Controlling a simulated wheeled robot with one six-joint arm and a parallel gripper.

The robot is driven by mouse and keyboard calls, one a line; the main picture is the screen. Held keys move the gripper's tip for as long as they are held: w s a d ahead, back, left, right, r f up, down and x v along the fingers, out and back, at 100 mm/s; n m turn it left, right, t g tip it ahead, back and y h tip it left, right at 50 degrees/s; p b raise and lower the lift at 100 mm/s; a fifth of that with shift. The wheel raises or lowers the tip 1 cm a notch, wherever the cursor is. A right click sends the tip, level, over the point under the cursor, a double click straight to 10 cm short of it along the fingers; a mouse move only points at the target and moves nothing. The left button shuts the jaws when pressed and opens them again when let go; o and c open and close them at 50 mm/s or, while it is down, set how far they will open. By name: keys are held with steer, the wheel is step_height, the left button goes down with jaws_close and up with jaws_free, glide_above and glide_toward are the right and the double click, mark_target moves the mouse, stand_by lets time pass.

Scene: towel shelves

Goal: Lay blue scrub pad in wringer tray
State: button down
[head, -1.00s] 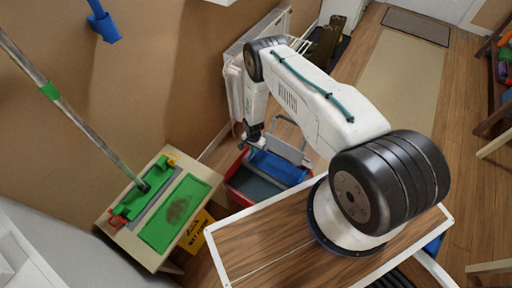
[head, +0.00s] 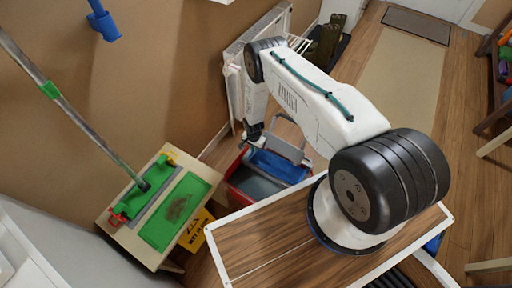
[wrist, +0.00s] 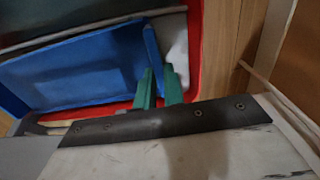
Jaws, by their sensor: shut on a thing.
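The blue wringer tray (head: 280,165) sits over one side of a red bucket (head: 236,193). In the wrist view the tray (wrist: 70,75) fills the left side, below the camera. My gripper (head: 254,134) is above the bucket; its green fingers (wrist: 159,86) show in the wrist view. They are shut on a thin blue piece, the blue scrub pad (wrist: 153,52), seen nearly edge-on beside the tray's right end. The pad's lower end is hidden between the fingers. I cannot tell whether the pad touches the tray.
A small table (head: 115,230) with a green mop frame and a green pad (head: 178,210) stands left of the bucket. A yellow wet-floor sign (head: 195,229) is beside it. A white radiator (head: 235,85) is on the wall behind my arm.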

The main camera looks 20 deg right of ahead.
steer(key=shift+f, duration=0.2)
steer(key=c, duration=1.4)
jaws_free()
step_height(320, 180, up, 8)
steer(key=shift+f, duration=0.1)
